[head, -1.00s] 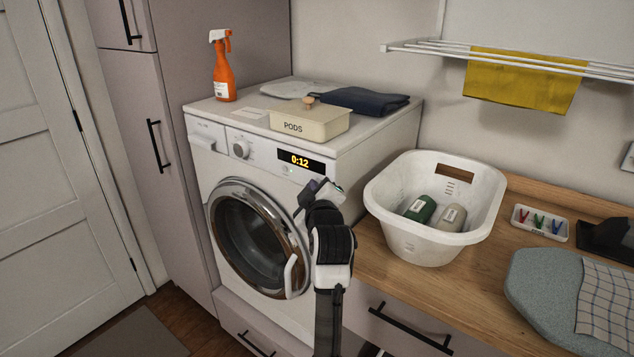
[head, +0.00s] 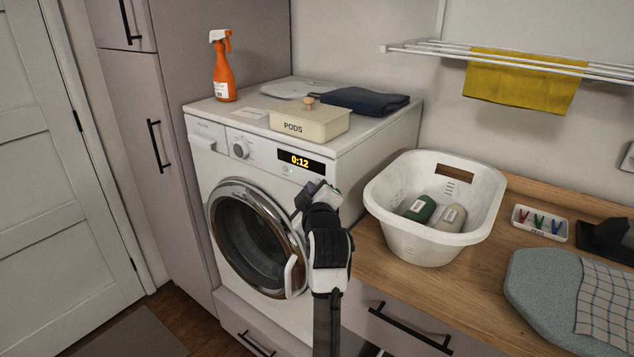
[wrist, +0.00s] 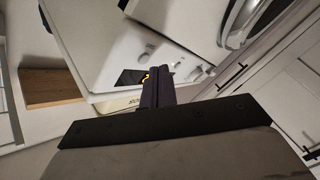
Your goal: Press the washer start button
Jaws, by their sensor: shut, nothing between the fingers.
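The white washer (head: 212,165) stands left of the counter with its round door (head: 250,245) shut. Its display (head: 300,161) reads 0:12 in orange. A small pale button (head: 288,169) shows just below the display; I cannot read any label on it. My gripper (head: 304,188) is in front of the washer, just below and right of that button, and I see no clear contact. In the wrist view its fingers (wrist: 157,86) are together and empty, covering part of the washer panel and display (wrist: 132,77). The button is not discernible there.
On the washer top are a PODS box (head: 308,123), an orange spray bottle (head: 223,70) and dark folded cloth (head: 362,101). A white basket (head: 425,235) with two rolled items stands on the wooden counter (head: 480,270), close to my arm's right.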

